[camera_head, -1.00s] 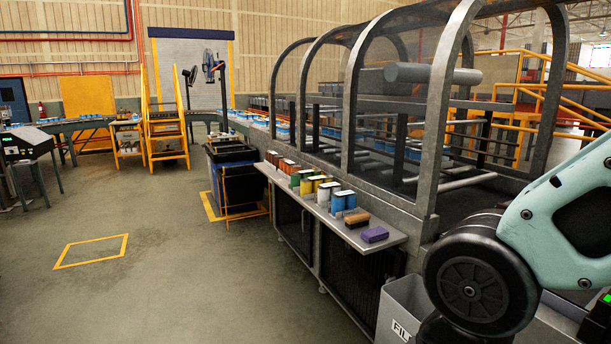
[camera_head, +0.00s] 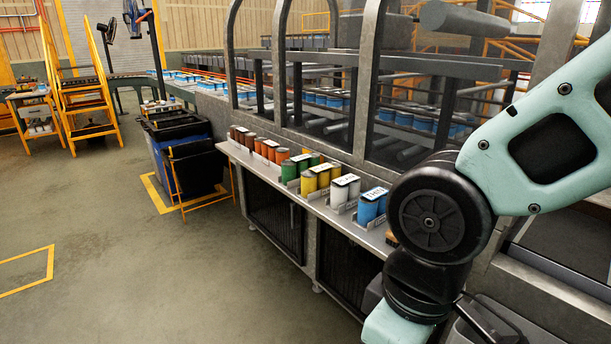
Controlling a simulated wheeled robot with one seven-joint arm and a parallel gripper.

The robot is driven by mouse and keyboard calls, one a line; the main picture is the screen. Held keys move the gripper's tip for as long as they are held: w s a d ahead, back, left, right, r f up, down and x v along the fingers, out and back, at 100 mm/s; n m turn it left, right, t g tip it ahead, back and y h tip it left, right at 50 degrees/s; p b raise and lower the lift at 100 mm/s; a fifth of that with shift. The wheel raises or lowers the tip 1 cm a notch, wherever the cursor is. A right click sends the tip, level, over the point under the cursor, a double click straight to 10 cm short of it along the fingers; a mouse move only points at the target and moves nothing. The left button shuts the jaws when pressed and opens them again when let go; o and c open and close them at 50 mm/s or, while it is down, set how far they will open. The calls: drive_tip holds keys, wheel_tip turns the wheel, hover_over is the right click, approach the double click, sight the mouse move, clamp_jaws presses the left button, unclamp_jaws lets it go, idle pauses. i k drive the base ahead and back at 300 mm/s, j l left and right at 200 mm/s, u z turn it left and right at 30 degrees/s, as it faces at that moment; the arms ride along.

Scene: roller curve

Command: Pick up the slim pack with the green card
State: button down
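A metal shelf (camera_head: 325,212) along the machine's side holds a row of small can packs. A green pack (camera_head: 289,173) with a pale card on top stands near the middle of the row, between an orange pack (camera_head: 270,152) and a yellow pack (camera_head: 309,184). I cannot make out a separate green card at this size. My arm covers the right end of the shelf. My gripper is out of the picture, well apart from the packs as far as shown.
A white pack (camera_head: 343,192) and a blue pack (camera_head: 371,206) stand to the right. Dark bins (camera_head: 186,155) in a yellow frame stand left of the shelf. Metal arches (camera_head: 288,90) rise behind it. The floor (camera_head: 130,265) in front is clear.

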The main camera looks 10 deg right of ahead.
sight(291, 168)
drive_tip(key=i+j+z, duration=0.1)
drive_tip(key=i+j, duration=0.45)
drive_tip(key=i, duration=0.3)
drive_tip(key=i+j+z, duration=0.1)
drive_tip(key=i+j, duration=0.5)
drive_tip(key=i, duration=0.2)
drive_tip(key=i+j+z, duration=0.1)
drive_tip(key=i+j, duration=0.6)
drive_tip(key=i, duration=0.05)
